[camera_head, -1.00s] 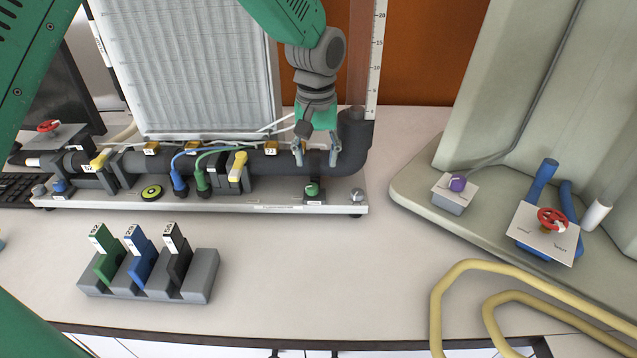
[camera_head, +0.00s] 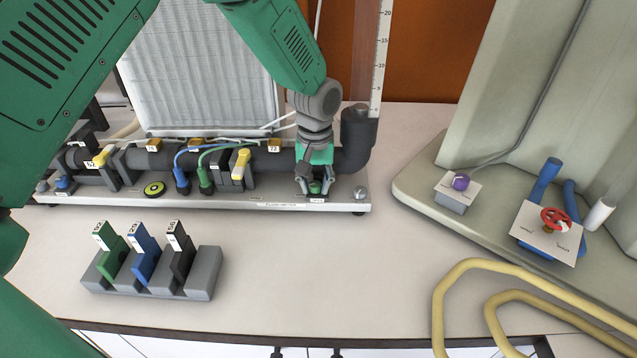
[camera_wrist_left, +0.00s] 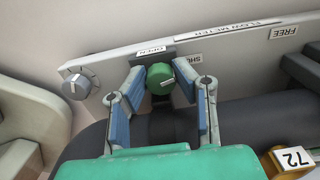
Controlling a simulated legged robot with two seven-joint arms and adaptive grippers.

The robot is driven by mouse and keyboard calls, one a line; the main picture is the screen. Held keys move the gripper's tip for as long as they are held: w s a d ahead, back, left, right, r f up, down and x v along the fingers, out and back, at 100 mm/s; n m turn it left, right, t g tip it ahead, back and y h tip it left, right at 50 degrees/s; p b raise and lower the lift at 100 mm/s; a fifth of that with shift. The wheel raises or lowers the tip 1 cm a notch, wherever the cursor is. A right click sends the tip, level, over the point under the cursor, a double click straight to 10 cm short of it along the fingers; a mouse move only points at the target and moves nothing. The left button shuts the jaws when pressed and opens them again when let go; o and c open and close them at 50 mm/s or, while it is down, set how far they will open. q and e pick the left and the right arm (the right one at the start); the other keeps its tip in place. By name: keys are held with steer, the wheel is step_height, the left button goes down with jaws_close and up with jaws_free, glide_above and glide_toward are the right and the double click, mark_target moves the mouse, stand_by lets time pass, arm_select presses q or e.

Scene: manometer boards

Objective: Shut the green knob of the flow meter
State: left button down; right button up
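The green knob (camera_head: 315,187) is on the front right part of the flow meter's grey base plate (camera_head: 262,206). My left gripper (camera_head: 315,188) points down over it. In the left wrist view the round green knob (camera_wrist_left: 160,78) sits between the two blue-padded fingers (camera_wrist_left: 160,88), one on each side. The fingers are apart; whether they touch the knob is hard to tell. An OPEN label (camera_wrist_left: 152,51) is beside the knob, and a partly hidden SHUT label (camera_wrist_left: 194,60) is on the other side. My right gripper is not in view.
A grey knob (camera_head: 360,193) stands to the right on the plate; dark pipe (camera_head: 355,145) runs behind. A grey block (camera_head: 207,280) with green, blue and black clips stands in front. Yellow hose (camera_head: 440,300) lies at the right.

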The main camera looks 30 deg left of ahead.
arm_select(q)
steer(key=shift+w+a, duration=0.1)
steer(key=shift+a, duration=0.15)
steer(key=shift+m+p, duration=0.3)
steer(key=shift+p, duration=0.05)
steer(key=shift+r+m+p, duration=0.1)
steer(key=shift+m+p, duration=0.2)
steer(key=shift+m, duration=0.2)
steer(key=shift+w+d+m+p, duration=0.1)
steer(key=shift+d+m+p, duration=0.2)
steer(key=shift+m, duration=0.4)
steer(key=shift+a, duration=0.1)
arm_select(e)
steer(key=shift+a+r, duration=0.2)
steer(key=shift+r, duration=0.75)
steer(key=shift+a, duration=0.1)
